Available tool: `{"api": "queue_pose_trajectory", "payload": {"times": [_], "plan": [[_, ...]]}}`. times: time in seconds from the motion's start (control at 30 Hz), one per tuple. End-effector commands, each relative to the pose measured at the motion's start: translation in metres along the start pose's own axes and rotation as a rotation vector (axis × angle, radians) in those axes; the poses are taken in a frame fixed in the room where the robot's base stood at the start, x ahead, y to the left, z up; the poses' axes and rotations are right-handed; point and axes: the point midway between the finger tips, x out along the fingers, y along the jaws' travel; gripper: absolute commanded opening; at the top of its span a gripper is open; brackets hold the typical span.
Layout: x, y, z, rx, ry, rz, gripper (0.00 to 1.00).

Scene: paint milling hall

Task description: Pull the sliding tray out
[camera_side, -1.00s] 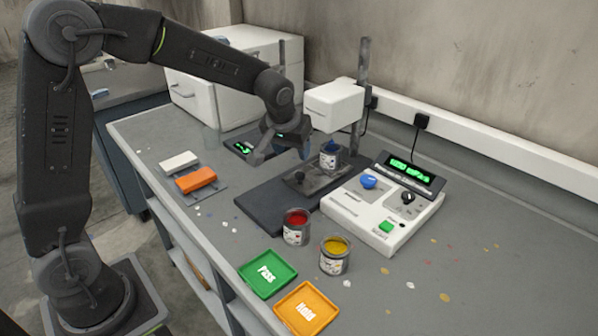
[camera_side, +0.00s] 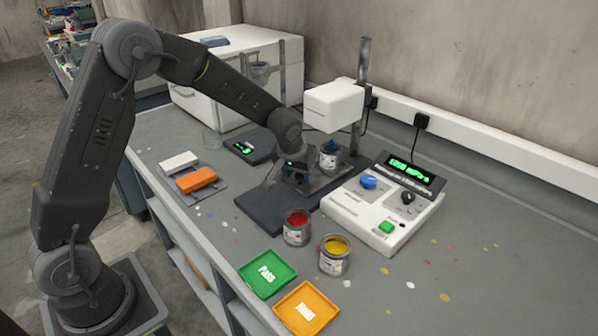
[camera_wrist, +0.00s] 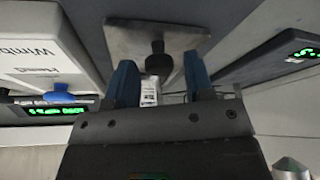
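The sliding tray (camera_side: 322,182) is a grey metal plate on a dark base (camera_side: 268,212), under the white overhanging head. A can of blue paint (camera_side: 329,158) stands at its back. In the side view my gripper (camera_side: 290,180) is low over the tray's front and hides its knob. In the wrist view the tray (camera_wrist: 185,40) carries a dark knob (camera_wrist: 157,60). My gripper (camera_wrist: 159,66) is open, with one blue finger on each side of the knob. Gaps show between the knob and both fingers, so it is not gripped.
The white instrument (camera_side: 375,210) with a green display stands close to the right of the tray. Open red (camera_side: 296,228) and yellow (camera_side: 335,256) paint cans stand in front. Green (camera_side: 267,273) and orange (camera_side: 307,307) trays lie nearer. The white stand head (camera_side: 334,105) overhangs the tray.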

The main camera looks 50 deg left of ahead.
Motion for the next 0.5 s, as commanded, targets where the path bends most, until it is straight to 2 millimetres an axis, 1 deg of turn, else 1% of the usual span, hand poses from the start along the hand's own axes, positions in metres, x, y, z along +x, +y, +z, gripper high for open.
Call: {"api": "queue_pose_trajectory", "payload": {"times": [0.03,0.07,0.4,0.5], "plan": [[-0.0002,0.0,0.0,0.0,0.0,0.0,0.43],[-0.0002,0.0,0.0,0.0,0.0,0.0,0.41],[-0.0004,0.0,0.0001,0.0,0.0,0.0,0.08],[-0.0004,0.0,0.0001,0.0,0.0,0.0,0.0]]}}
